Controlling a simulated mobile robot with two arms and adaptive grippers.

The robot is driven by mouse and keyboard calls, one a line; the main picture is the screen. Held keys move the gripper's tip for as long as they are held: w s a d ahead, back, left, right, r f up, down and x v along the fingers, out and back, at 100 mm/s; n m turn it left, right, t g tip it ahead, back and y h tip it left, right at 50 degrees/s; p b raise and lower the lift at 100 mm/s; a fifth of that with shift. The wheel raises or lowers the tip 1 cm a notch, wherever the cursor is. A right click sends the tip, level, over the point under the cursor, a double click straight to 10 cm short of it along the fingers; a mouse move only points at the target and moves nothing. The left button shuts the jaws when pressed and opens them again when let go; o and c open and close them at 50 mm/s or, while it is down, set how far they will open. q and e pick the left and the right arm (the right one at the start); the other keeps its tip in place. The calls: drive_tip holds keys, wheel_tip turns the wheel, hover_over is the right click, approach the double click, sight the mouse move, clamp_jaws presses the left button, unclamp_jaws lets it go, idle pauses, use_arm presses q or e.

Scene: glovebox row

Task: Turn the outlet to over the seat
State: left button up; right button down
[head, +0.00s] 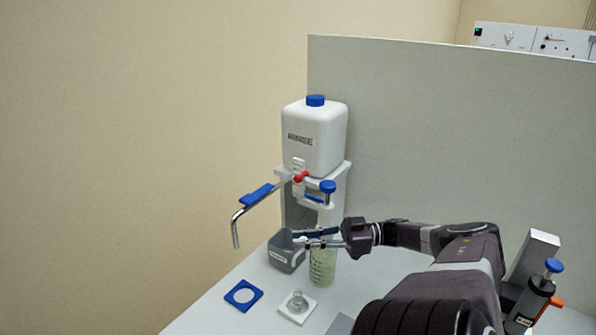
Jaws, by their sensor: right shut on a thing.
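The outlet (236,230) is a bent metal spout with a blue lever (257,195). It reaches left from the red joint below a white bottle (315,138) with a blue cap, and its tip points down. A blue square ring (243,295), which looks like the seat, lies flat on the bench below the tip in the picture; I cannot tell whether they line up exactly. My right gripper (310,238) is shut on the clear beaker (322,268) of pale green liquid, with its fingers across the upper part. Whether the beaker touches the bench is unclear. My left gripper is out of view.
A grey container (283,256) is close behind the fingertips. A white square plate (297,307) with a small clear piece lies in front. A blue-knobbed valve (327,188) is above the gripper. A dark device (530,300) stands at right. A grey partition (430,150) closes the back.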

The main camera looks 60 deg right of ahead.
drive_tip(key=shift+s+f+n+g+y+b, duration=0.3)
drive_tip(key=shift+s+n+g+y+b, duration=0.15)
drive_tip(key=shift+b, duration=0.2)
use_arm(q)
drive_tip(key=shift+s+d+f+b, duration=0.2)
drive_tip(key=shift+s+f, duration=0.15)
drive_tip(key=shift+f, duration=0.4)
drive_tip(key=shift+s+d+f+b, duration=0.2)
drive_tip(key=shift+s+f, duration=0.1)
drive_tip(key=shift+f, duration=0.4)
use_arm(e)
drive_tip(key=shift+s+a+r+y, duration=0.1)
drive_tip(key=shift+s+r+y, duration=0.05)
drive_tip(key=shift+y, duration=0.1)
drive_tip(key=c, duration=1.8)
unclamp_jaws()
drive_tip(key=shift+c, duration=0.2)
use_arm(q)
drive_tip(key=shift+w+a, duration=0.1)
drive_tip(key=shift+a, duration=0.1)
use_arm(e)
wheel_tip(320, 180, up, 10)
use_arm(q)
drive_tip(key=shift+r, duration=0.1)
